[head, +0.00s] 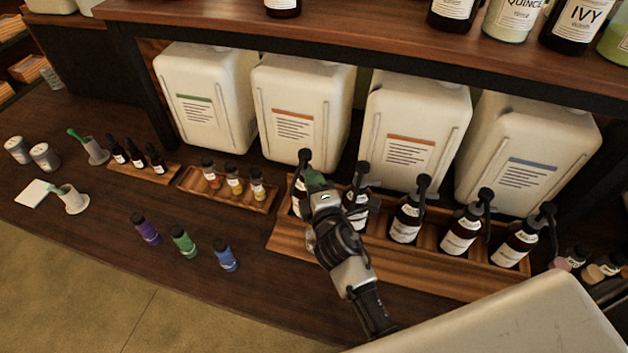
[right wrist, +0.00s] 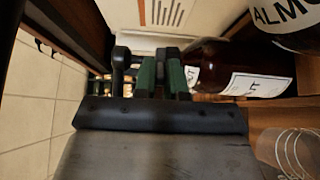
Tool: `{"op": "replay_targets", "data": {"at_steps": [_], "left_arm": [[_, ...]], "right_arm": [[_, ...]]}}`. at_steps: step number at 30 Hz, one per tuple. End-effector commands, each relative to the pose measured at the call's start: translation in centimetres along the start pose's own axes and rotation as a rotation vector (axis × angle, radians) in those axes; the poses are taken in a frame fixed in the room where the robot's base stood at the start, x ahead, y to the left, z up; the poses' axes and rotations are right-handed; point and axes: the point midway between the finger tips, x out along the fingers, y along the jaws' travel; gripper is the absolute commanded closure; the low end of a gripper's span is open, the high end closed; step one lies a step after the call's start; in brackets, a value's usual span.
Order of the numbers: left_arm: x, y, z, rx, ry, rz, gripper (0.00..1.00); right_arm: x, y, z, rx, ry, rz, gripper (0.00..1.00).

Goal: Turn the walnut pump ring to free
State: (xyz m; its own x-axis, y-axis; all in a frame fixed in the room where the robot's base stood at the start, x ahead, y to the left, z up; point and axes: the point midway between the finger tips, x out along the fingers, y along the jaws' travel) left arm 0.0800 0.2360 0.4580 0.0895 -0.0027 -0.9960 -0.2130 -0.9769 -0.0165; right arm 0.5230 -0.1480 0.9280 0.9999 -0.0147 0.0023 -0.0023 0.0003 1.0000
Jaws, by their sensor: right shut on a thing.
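Dark brown pump bottles with white labels and black pump heads stand in a row in a wooden tray (head: 290,245). My right gripper (head: 316,181) reaches down over the leftmost pump bottle (head: 297,199), just below its black pump head (head: 304,157). In the right wrist view its green-padded fingers (right wrist: 160,78) are shut around the dark pump collar (right wrist: 168,54). The black spout (right wrist: 121,68) is beside the fingers, and the brown bottle (right wrist: 222,62) lies beyond. I cannot read walnut on any label, and the ring's setting is hidden. My left gripper is not in view.
The second pump bottle (head: 357,201) stands close to the right of my gripper. Large white canisters (head: 304,112) stand behind, under a shelf (head: 380,52). Small trays of droppers (head: 135,158) and vials (head: 234,187) are left. Three capped bottles (head: 183,241) stand in front.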

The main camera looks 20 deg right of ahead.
Motion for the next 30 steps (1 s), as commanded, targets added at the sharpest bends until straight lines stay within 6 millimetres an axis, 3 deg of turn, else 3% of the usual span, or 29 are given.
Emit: {"op": "replay_targets", "data": {"at_steps": [6, 16, 17, 19, 30], "left_arm": [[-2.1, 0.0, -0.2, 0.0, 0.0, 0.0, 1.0], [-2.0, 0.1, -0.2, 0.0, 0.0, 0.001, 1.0], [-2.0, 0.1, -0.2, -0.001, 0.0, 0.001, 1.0], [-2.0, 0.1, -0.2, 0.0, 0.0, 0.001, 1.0], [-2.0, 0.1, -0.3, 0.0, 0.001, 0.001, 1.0]], "right_arm": [[0.1, 0.2, 0.5, -0.005, 0.095, -0.004, 1.0], [0.1, -0.1, 0.5, 0.0, 0.109, -0.003, 1.0], [0.1, -0.1, 0.5, 0.0, 0.109, -0.003, 0.86], [0.1, -0.1, 0.5, 0.0, 0.109, -0.003, 0.78], [0.1, 0.0, 0.5, 0.0, 0.109, -0.002, 0.78]]}}
